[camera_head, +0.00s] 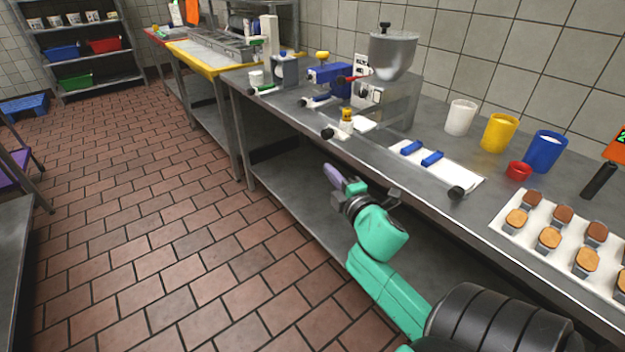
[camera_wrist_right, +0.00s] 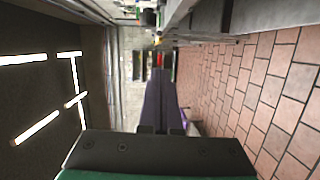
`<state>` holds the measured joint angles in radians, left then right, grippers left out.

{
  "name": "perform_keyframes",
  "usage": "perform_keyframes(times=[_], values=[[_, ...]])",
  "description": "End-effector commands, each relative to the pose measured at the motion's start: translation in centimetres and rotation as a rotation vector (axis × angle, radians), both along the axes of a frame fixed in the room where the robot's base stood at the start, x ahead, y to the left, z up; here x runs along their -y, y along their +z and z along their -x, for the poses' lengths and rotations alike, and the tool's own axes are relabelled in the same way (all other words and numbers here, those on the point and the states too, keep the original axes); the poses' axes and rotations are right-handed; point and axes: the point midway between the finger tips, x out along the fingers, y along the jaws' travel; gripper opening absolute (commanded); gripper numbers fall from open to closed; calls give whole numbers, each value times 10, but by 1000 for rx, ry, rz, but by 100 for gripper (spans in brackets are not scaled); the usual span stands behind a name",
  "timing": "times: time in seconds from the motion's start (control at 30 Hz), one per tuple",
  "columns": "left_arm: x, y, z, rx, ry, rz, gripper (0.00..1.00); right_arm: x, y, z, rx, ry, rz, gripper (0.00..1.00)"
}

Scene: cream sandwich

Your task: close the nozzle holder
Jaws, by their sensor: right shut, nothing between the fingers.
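A cream machine with a grey hopper (camera_head: 393,52) stands on the steel counter. Beside it on its left is a blue device (camera_head: 328,74) with a yellow knob and a red handle. A small yellow piece (camera_head: 346,115) stands on the counter in front of the machine. I cannot tell for sure which part is the nozzle holder or whether it is open. My right gripper (camera_head: 331,172) has purple fingers and is in front of the counter's front edge, apart from these things. It is shut and empty; its fingers also show in the right wrist view (camera_wrist_right: 161,84). My left gripper is not in view.
The steel counter (camera_head: 455,125) runs along the tiled wall. On it are blue-handled tools on a white sheet (camera_head: 462,178), a white cup (camera_head: 460,117), a yellow cup (camera_head: 499,132), a blue cup (camera_head: 544,151) and a tray of biscuits (camera_head: 508,233). The brick-red floor (camera_head: 150,220) is clear.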

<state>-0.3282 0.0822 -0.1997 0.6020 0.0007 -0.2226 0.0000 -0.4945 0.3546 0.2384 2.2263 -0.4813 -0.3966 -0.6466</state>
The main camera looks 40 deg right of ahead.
Motion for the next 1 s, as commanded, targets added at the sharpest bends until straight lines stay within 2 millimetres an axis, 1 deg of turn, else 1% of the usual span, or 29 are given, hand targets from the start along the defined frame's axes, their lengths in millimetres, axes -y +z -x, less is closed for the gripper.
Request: perform_keyframes(times=[0.03, 0.1, 0.17, 0.27, 0.3, 0.43, 0.63, 0.7, 0.8, 0.9, 1.0], values=[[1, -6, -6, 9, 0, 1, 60, -3, 12, 3, 28, 5, 34, 0], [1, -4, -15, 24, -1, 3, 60, -5, 24, 2, 43, 7, 58, 0], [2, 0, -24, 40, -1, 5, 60, -3, 26, -2, 43, 7, 58, 0], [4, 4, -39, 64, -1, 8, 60, 0, 27, -17, 44, 7, 55, 0], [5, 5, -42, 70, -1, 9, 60, 3, 28, -25, 45, 7, 55, 0], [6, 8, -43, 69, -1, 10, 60, 11, 28, -53, 45, 6, 52, 0], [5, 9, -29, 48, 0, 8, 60, 22, 28, -95, 44, 6, 50, 0], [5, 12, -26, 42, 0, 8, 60, 37, 27, -93, 39, 6, 52, 0], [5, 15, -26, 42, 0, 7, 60, 51, 26, -92, 39, 7, 50, 0], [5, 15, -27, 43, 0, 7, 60, 59, 25, -92, 40, 8, 49, 0], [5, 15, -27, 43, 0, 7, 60, 61, 25, -92, 41, 8, 48, 0]])
